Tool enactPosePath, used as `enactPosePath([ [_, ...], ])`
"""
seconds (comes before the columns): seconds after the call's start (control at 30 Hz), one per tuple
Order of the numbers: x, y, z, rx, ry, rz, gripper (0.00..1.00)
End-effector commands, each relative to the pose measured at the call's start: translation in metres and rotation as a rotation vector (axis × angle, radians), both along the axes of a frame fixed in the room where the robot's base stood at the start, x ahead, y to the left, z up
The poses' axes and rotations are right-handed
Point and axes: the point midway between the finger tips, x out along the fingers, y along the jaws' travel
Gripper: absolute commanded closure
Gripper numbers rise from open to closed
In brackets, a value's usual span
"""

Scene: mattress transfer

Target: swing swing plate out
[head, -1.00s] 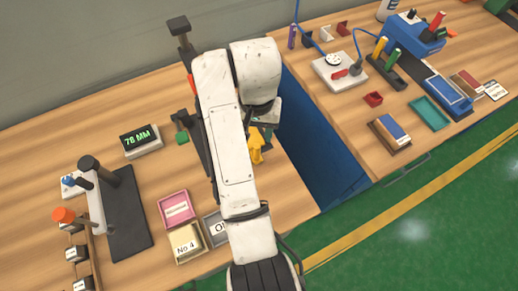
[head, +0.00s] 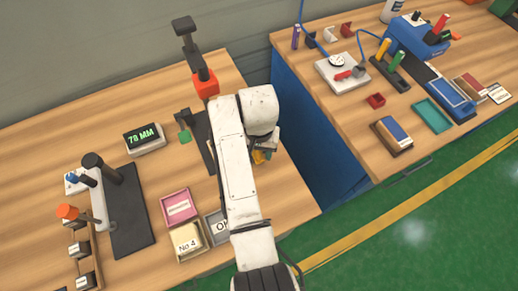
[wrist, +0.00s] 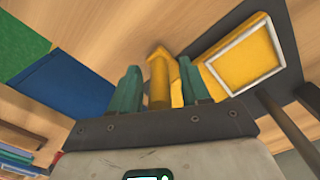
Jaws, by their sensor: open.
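A yellow plate with a white-edged square face (wrist: 243,57) shows in the wrist view, over a dark base plate (wrist: 292,75). A yellow bar or tab (wrist: 159,78) beside it stands between my fingers as seen from the wrist. I take these yellow parts to be the swing plate. My gripper (wrist: 160,82) is open, its two green fingers on either side of the bar; I cannot tell if they touch it. In the head view only a small yellow patch (head: 260,157) shows beside my arm, which hides most of the swing plate and its fixture.
A black stand with an orange-red block (head: 205,83) rises behind my arm. A 78 MM display (head: 144,138), a pink tray (head: 179,206) and a No 4 box (head: 187,241) sit left. A gap separates this bench from the right bench (head: 330,110).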

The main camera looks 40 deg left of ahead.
Motion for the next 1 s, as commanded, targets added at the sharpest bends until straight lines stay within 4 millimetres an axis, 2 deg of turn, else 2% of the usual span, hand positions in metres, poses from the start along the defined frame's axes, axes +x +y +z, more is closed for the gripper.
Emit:
enactPosePath([
  [0.1, 0.0, -0.0001, 0.0, 0.0, 0.0, 0.0, 0.54],
  [0.6, 0.0, -0.0001, 0.0003, 0.0, 0.0, 0.0, 1.0],
  [1.0, 0.0002, -0.0002, 0.0005, 0.0, 0.0, 0.0, 1.0],
])
